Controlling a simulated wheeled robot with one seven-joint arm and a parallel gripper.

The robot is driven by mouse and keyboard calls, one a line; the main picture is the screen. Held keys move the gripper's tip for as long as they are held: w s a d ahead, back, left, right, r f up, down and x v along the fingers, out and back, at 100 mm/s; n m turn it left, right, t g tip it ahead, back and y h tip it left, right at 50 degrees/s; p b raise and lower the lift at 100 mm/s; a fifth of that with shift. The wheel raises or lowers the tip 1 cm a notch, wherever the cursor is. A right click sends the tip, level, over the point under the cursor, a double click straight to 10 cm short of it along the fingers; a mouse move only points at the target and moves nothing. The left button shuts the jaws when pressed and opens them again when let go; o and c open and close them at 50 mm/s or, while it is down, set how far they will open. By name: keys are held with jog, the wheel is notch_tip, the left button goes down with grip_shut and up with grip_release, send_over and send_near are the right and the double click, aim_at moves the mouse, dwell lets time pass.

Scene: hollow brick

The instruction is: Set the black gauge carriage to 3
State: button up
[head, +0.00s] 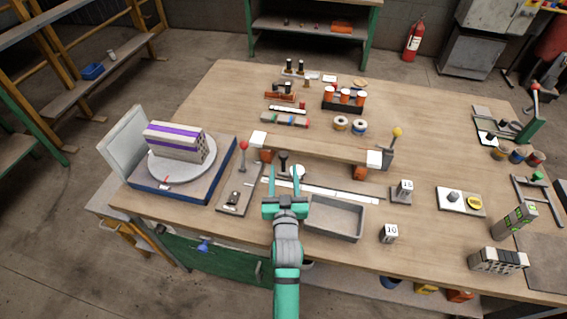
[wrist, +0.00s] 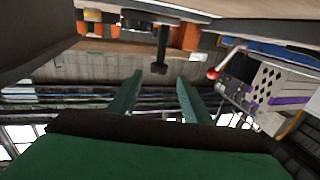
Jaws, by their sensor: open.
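The black gauge carriage (head: 283,162) shows as a dark upright knob just beyond my fingertips in the head view. It stands by the left part of a long pale scale strip (head: 335,194); the marks are too small to read. In the wrist view a dark post with a wider end (wrist: 160,66), apparently the same knob, lies ahead between the finger lines. My gripper (head: 284,181) is open and empty, with teal fingers apart on either side of the knob's line. It also shows in the wrist view (wrist: 157,88). The carriage's base is partly hidden by my gripper.
A red-ball lever (head: 243,147) and a turntable (head: 158,183) with a purple-striped brick stand left. A grey tray (head: 335,236) lies right of my gripper. A beam (head: 320,150) on orange blocks runs behind the knob.

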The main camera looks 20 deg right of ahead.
jog(key=shift+v, duration=1.5)
